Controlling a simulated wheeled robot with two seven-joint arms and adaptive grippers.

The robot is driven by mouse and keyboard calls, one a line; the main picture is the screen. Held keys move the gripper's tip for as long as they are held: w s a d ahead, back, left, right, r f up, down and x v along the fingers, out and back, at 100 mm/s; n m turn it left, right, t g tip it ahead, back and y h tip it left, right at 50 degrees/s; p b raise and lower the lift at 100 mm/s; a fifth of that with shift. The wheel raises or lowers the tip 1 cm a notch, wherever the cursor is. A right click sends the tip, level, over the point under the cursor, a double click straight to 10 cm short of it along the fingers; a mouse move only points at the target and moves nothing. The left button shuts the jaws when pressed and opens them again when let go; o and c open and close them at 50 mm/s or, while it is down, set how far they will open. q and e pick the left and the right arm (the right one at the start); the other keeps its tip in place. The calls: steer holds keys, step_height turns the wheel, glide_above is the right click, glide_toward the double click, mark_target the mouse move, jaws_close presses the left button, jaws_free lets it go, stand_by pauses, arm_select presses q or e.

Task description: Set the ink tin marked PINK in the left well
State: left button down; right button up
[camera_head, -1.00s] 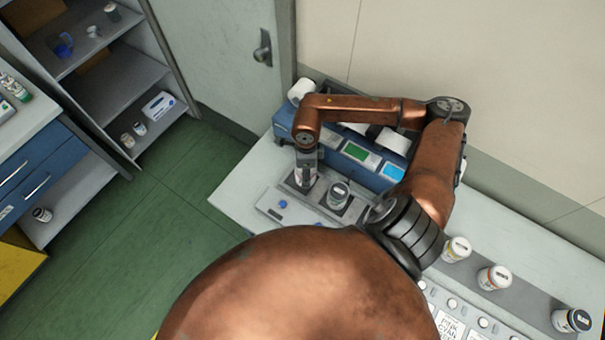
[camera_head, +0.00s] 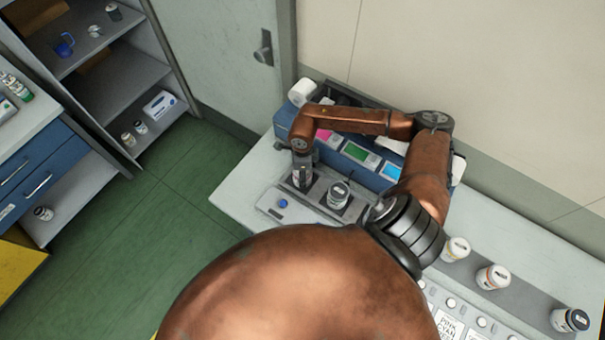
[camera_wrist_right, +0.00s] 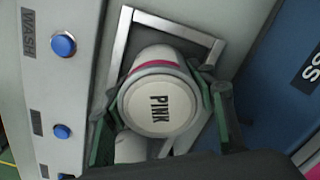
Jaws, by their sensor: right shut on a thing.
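The ink tin marked PINK (camera_wrist_right: 160,104) has a white lid and a pink band, and fills the middle of the right wrist view. My right gripper (camera_wrist_right: 165,117) is shut on it, with a finger on either side. A square metal-rimmed well (camera_wrist_right: 172,22) shows around and behind the tin; I cannot tell whether the tin touches its floor. In the head view my right gripper (camera_head: 302,178) points down over the left well, at the left end of the bench, and largely hides the tin. My left gripper is not in view.
Another tin (camera_head: 339,193) stands in the well to the right. A blue unit (camera_head: 375,182) with coloured panels stands behind. Blue buttons (camera_wrist_right: 63,45) line the near side, one labelled WASH. Tins (camera_head: 456,249), (camera_head: 493,276) and (camera_head: 570,320) stand along the bench at right.

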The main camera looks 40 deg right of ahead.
steer(key=o, duration=1.5)
steer(key=shift+o, duration=0.2)
step_height(320, 180, up, 12)
steer(key=shift+r+b, duration=0.1)
steer(key=shift+b, duration=0.2)
